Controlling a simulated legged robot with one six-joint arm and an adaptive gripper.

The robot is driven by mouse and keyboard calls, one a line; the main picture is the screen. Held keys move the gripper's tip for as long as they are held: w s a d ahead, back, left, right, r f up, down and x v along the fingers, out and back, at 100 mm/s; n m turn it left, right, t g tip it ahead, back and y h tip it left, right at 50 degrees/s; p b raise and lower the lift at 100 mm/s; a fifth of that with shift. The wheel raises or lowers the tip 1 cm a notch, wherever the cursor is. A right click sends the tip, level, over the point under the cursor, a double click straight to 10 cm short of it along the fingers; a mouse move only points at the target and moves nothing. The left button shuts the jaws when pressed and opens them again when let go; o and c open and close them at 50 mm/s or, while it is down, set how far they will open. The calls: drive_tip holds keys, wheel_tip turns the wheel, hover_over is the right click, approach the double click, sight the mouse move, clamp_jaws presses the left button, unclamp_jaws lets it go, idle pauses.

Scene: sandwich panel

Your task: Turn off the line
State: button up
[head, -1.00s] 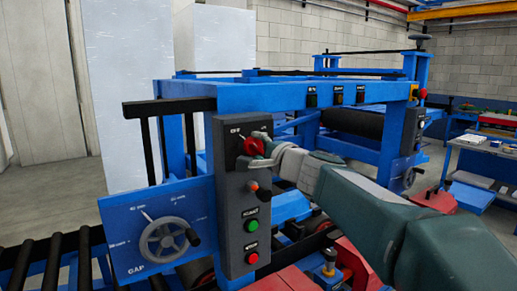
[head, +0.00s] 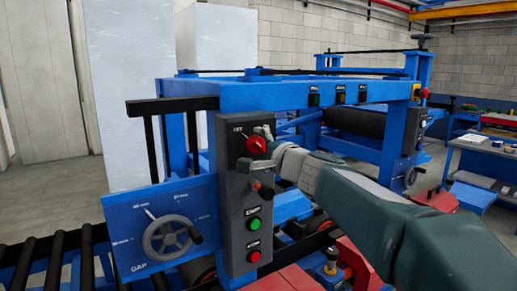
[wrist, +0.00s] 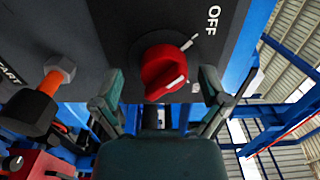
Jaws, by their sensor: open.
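The control box (head: 233,200) is a dark grey upright panel on the blue machine. A red rotary knob (head: 250,143) sits near its top. In the wrist view the knob (wrist: 163,72) has white marks, and a white OFF label (wrist: 214,19) is printed beside it. My gripper (head: 266,140) is at the right of the knob, facing it. In the wrist view my gripper (wrist: 162,80) is open, with one finger on each side of the knob and visible gaps between. Whether a finger touches it cannot be told.
Below the knob are an orange-red and black switch (head: 261,187), a green button (head: 254,224) and a red button (head: 254,256). A blue plate with a handwheel (head: 167,238) stands at the left. Blue frame beams (head: 280,95) run behind.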

drive_tip(key=shift+s+d, duration=0.15)
drive_tip(key=shift+d, duration=0.05)
drive_tip(key=v, duration=1.1)
drive_tip(key=shift+s, duration=0.2)
drive_tip(key=shift+f, duration=0.1)
drive_tip(key=s+f+n+g+h, duration=0.3)
drive_tip(key=s+f+n+g, duration=0.35)
drive_tip(key=s+f, duration=0.75)
drive_tip(key=s+d+f+n+g+h, duration=0.3)
drive_tip(key=s+d+f+n+h, duration=0.1)
drive_tip(key=s+d+f+h, duration=0.3)
wheel_tip(320, 180, down, 5)
drive_tip(key=s+d, duration=0.2)
drive_tip(key=d, duration=0.1)
drive_tip(key=shift+s+r, duration=0.2)
drive_tip(key=shift+s, duration=0.1)
